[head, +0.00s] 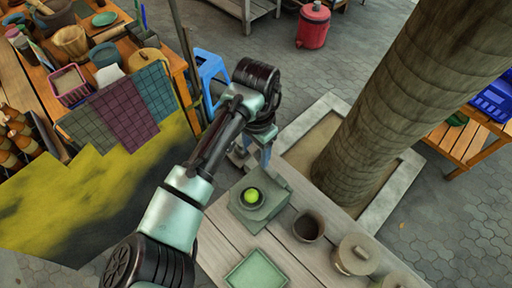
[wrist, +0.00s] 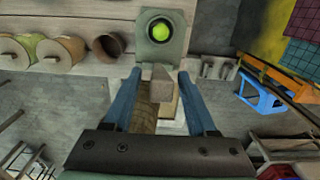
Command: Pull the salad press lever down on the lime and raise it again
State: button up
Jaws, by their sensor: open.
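The salad press (head: 262,208) is a grey-green block on the wooden table. A bright green lime (head: 251,196) sits in its round cup; the lime also shows at the top of the wrist view (wrist: 160,32). A grey-brown bar, seemingly the lever (wrist: 161,88), points toward the wrist camera beyond the press. My gripper (wrist: 158,76) is open, with one blue finger on each side of the bar and visible gaps on both sides.
A dark cup (head: 308,226), a lidded pot (head: 356,254) and a green tray (head: 256,272) stand on the table (head: 222,235). A tree trunk (head: 405,120) rises to the right, and a blue stool (head: 211,75) stands behind.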

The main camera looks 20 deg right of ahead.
jog(key=shift+w+f, duration=0.1)
jog(key=shift+f, duration=0.2)
grip_shut()
dwell(1.3)
